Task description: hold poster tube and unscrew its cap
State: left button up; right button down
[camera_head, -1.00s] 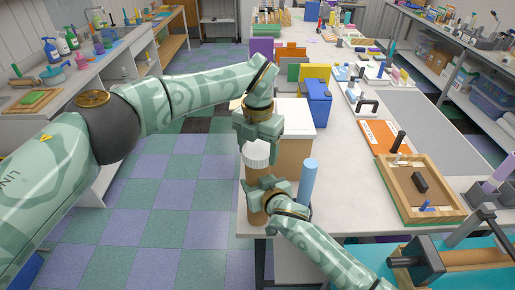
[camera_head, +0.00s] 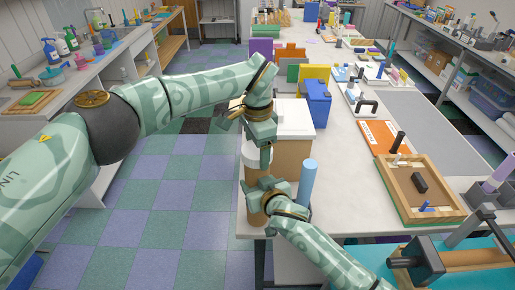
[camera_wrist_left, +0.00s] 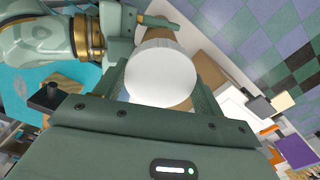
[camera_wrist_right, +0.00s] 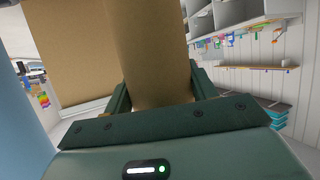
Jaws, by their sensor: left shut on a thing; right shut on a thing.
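The poster tube (camera_head: 256,205) is an upright brown cylinder near the table's left front edge. Its white cap (camera_head: 253,158) sits on top, partly hidden by my left gripper (camera_head: 259,143), which reaches down from above. In the left wrist view the round white cap (camera_wrist_left: 160,72) lies between my left fingers, shut on it. My right gripper (camera_head: 266,187) is shut around the tube's body below the cap. In the right wrist view the brown tube (camera_wrist_right: 150,50) fills the gap between the fingers. I cannot tell whether the cap is loosened.
A light blue cylinder (camera_head: 308,181) stands just right of my right gripper. A brown container with a white lid (camera_head: 291,152) stands close behind the tube. A blue box (camera_head: 318,104) is farther back. A wooden tray (camera_head: 415,212) lies to the right, with bare white table between.

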pick_arm(q)
jog(key=shift+r, duration=0.2)
dwell(0.5)
jog(key=shift+r, duration=0.95)
jog(key=shift+r, duration=0.1)
jog(key=shift+r, duration=1.9)
pick_arm(e)
jog(key=shift+c, duration=2)
grip_release()
jog(key=shift+s, duration=0.1)
